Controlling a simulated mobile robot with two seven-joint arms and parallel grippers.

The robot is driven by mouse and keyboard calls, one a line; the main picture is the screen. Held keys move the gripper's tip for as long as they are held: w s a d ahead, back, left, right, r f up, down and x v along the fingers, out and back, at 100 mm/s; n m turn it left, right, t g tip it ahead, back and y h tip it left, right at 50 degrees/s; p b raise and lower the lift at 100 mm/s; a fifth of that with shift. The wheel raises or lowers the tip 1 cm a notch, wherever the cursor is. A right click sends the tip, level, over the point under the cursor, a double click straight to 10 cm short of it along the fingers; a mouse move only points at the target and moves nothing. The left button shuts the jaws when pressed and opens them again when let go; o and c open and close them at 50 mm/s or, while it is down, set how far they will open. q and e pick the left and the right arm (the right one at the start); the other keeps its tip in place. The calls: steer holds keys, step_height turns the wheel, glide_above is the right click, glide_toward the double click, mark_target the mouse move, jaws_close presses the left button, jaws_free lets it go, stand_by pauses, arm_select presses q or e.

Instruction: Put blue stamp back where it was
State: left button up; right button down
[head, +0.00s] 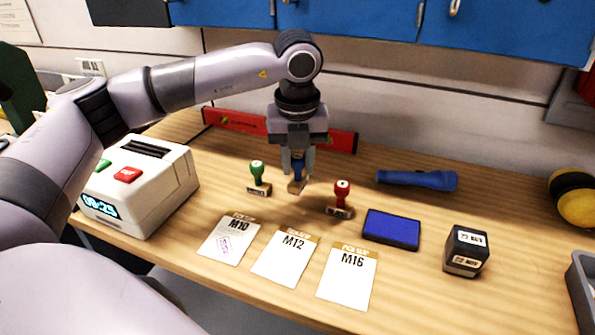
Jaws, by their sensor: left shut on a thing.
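The blue stamp (297,186) has a blue handle and a wooden base. My left gripper (298,165) points down and is shut on its handle, between the green stamp (257,176) and the red stamp (341,196). The stamp is upright; I cannot tell whether its base touches the table. The green and red stamps stand on the wooden table. Three cards lie in front: M10 (230,240) with a purple stamp mark, M12 (286,258) and M16 (347,276), both without a visible mark. My right gripper is not in view.
A blue ink pad (391,229) and a black block stamp (466,251) are at the right. A blue flashlight (417,180) lies behind them. A red level (235,120) lies at the back. A white time clock (143,185) stands at the left. Yellow earmuffs (574,198) are far right.

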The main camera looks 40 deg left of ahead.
mark_target(297, 171)
arm_select(q)
steer(key=shift+f, duration=1.75)
steer(key=shift+f, duration=0.1)
steer(key=shift+f, duration=0.15)
steer(key=o, duration=0.9)
steer(key=shift+c, duration=0.2)
steer(key=shift+r, duration=0.2)
steer(key=r, duration=0.7)
steer(key=shift+s+d+r, duration=0.2)
steer(key=shift+s+r, duration=0.1)
steer(key=shift+s, duration=0.1)
